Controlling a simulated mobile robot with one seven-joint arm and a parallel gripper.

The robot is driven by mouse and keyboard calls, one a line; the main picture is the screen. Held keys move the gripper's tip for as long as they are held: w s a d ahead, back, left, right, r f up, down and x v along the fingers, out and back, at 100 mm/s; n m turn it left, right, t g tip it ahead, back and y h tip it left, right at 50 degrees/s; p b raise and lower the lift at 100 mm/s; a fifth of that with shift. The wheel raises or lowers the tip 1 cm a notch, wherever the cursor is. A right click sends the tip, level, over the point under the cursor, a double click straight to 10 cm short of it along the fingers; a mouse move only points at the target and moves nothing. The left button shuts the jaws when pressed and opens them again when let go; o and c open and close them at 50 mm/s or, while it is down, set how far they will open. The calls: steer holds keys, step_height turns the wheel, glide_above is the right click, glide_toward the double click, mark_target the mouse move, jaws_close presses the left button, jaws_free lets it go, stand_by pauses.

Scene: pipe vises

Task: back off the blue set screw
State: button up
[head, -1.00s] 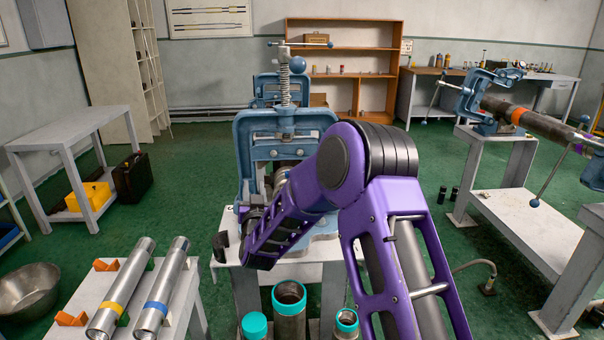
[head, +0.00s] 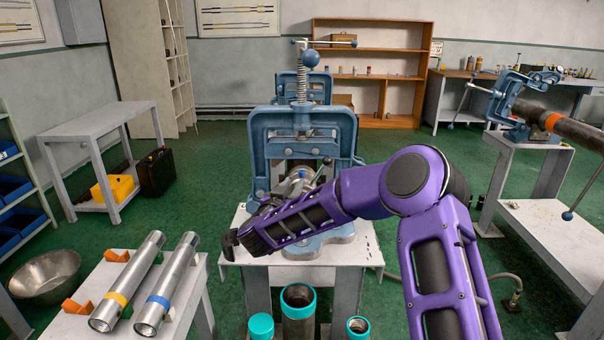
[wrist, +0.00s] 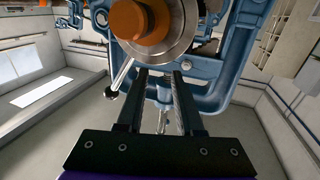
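The silver disc (wrist: 180,35) with an orange-brown centre (wrist: 138,22) is just beyond the fingertips. My arm partly hides the fitting in the head view.
A lever with a dark knob (wrist: 111,93) sticks out beside the disc. Teal-rimmed pipes (head: 299,300) stand at the front. Two silver tubes (head: 168,280) lie on a bench at left. Another vise with a long pipe (head: 550,121) is at right. Green floor lies open between them.

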mark_target(301, 173)
steer(key=x, duration=0.8)
steer(key=shift+w+d, duration=0.1)
steer(key=shift+w, duration=0.25)
jaws_close()
